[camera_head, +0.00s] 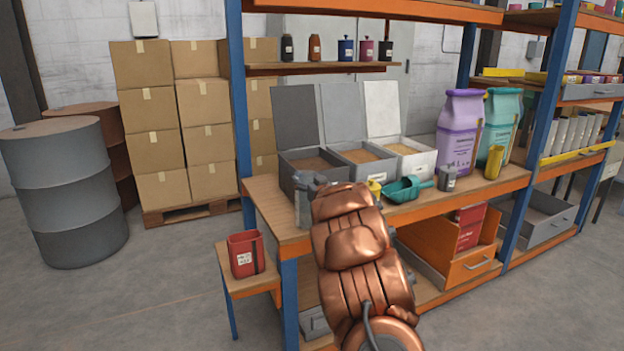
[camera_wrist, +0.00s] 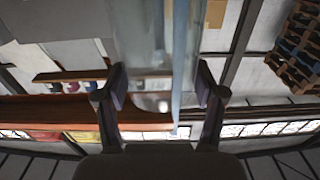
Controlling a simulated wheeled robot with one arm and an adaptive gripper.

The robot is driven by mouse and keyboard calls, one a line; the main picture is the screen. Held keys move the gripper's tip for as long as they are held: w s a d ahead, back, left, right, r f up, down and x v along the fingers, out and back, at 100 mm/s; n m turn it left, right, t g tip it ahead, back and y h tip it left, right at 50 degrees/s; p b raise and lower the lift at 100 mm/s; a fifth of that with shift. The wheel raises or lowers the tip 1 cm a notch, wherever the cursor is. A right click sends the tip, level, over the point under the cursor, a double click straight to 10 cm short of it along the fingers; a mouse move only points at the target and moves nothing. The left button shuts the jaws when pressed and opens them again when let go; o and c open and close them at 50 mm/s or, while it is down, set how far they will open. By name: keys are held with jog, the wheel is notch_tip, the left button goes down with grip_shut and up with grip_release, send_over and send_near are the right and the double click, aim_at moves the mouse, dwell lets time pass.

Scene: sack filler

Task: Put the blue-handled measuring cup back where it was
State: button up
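A clear, greyish cup with a blue strip along it, the measuring cup (camera_wrist: 140,42), fills the space between the fingers of my gripper (camera_wrist: 160,92) in the wrist view. Both fingertips lie against its sides. In the head view my gripper (camera_head: 312,184) is at the left end of the workbench (camera_head: 268,200), in front of the grey bin. The pale cup (camera_head: 303,210) shows just below it, partly hidden by my copper arm. I cannot tell whether its base touches the bench.
Three lidded bins (camera_head: 365,155) with grain stand behind my gripper. A red container (camera_head: 246,254) sits on a low side table.

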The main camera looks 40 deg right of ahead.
jog(key=o, duration=0.4)
jog(key=shift+r, duration=0.1)
jog(key=v, duration=1.2)
jog(key=shift+p, duration=0.3)
